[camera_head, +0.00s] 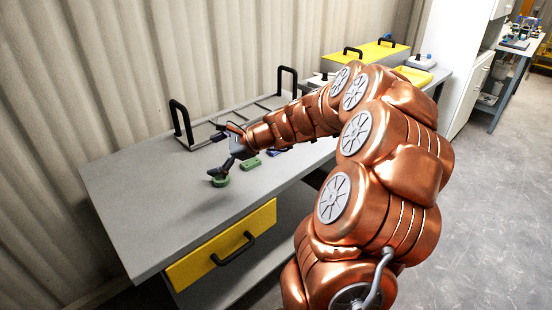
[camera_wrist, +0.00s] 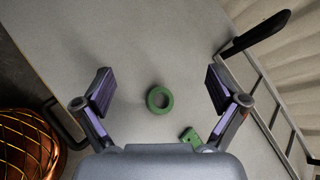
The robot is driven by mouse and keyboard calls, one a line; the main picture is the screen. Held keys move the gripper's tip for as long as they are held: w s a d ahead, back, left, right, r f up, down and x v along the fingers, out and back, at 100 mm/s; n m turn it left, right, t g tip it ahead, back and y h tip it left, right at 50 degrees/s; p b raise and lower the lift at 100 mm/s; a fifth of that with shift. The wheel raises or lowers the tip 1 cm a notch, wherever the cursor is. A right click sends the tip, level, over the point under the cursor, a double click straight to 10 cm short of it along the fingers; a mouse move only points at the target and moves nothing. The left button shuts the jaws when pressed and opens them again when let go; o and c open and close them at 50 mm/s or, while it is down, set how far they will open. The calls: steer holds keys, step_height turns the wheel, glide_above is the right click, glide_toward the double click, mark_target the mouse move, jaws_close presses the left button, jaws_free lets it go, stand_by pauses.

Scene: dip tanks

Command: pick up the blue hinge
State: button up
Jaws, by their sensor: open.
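My gripper (camera_head: 216,154) is open and empty above the grey table, its fingers spread wide. In the wrist view, a green ring (camera_wrist: 153,106) lies on the table between and below the fingers (camera_wrist: 159,92). The ring (camera_head: 220,183) also shows just under one finger in the head view. A small dark blue piece (camera_head: 277,152) lies on the table to the right of my gripper, partly behind my arm; it may be the blue hinge, but its shape is unclear. No blue hinge shows in the wrist view.
A green block (camera_head: 250,164) lies between the ring and the dark blue piece. A metal frame with black handles (camera_head: 181,120) stands along the table's back. A yellow drawer (camera_head: 215,252) is under the front edge. The table's left part (camera_head: 130,195) is clear.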

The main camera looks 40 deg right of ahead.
steer(key=s+d+f+m+t+h+b, duration=0.1)
steer(key=d+f+m+h, duration=0.1)
steer(key=d, duration=0.7)
steer(key=s+d+f+m+t+h+b, duration=0.1)
steer(key=d+f+m, duration=0.3)
steer(key=d, duration=0.5)
steer(key=s+d+f+m+t+h+b, duration=0.1)
steer(key=d+f+m+h, duration=0.2)
steer(key=d+m, duration=0.3)
steer(key=shift+s+d+f+m+h, duration=0.1)
steer(key=shift+s+d+m+h, duration=0.05)
steer(key=shift+d, duration=0.6)
steer(key=shift+s+d+f+m+h, duration=0.1)
steer(key=shift+s+d+m+h, duration=0.05)
steer(key=shift+d, duration=0.6)
steer(key=shift+d+f, duration=0.15)
steer(key=shift+d, duration=0.15)
steer(key=shift+b+x, duration=0.3)
steer(key=shift+x, duration=3.5)
steer(key=shift+a, duration=0.1)
steer(key=c, duration=1.3)
